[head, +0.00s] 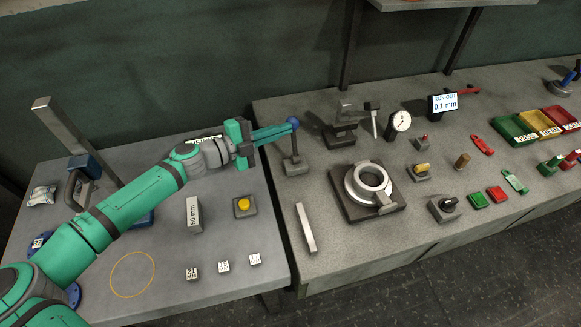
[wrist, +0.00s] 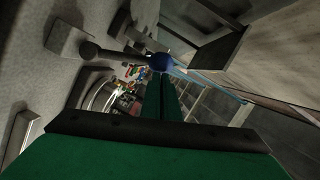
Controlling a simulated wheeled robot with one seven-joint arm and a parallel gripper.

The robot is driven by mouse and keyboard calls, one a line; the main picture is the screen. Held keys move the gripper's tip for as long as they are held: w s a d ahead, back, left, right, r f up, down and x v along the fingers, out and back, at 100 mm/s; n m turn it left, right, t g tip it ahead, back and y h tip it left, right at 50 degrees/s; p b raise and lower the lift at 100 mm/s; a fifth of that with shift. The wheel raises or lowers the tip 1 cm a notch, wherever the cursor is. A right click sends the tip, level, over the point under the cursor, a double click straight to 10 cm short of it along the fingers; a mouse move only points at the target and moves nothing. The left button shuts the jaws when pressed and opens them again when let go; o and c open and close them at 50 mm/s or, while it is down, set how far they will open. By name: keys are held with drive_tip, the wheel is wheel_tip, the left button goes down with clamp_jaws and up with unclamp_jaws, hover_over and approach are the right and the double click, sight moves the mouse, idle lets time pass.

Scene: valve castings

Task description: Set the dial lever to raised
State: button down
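A lever with a blue ball knob (head: 293,121) stands nearly upright on a small grey base (head: 295,166) at the left end of the right-hand bench. The ball also shows in the wrist view (wrist: 160,62), with its dark rod running left to the base. My gripper (head: 285,129) reaches to the ball from the left. Its green fingers lie close together, with the ball at their tips and not clearly between them. Whether they touch it I cannot tell. A dial gauge (head: 400,121) stands farther right on the same bench.
A round casting (head: 368,184) sits on a dark plate to the right of the lever. A metal bar (head: 306,228) lies in front. A grey clamp-like fixture (head: 341,130) stands behind. A gap separates the two benches.

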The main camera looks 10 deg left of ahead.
drive_tip(key=shift+w+a+f, duration=0.1)
drive_tip(key=shift+w+a, duration=0.1)
drive_tip(key=shift+a, duration=0.15)
drive_tip(key=v, duration=0.7)
drive_tip(key=shift+s, duration=0.35)
drive_tip(key=shift+w+d, duration=0.1)
drive_tip(key=shift+d, duration=0.05)
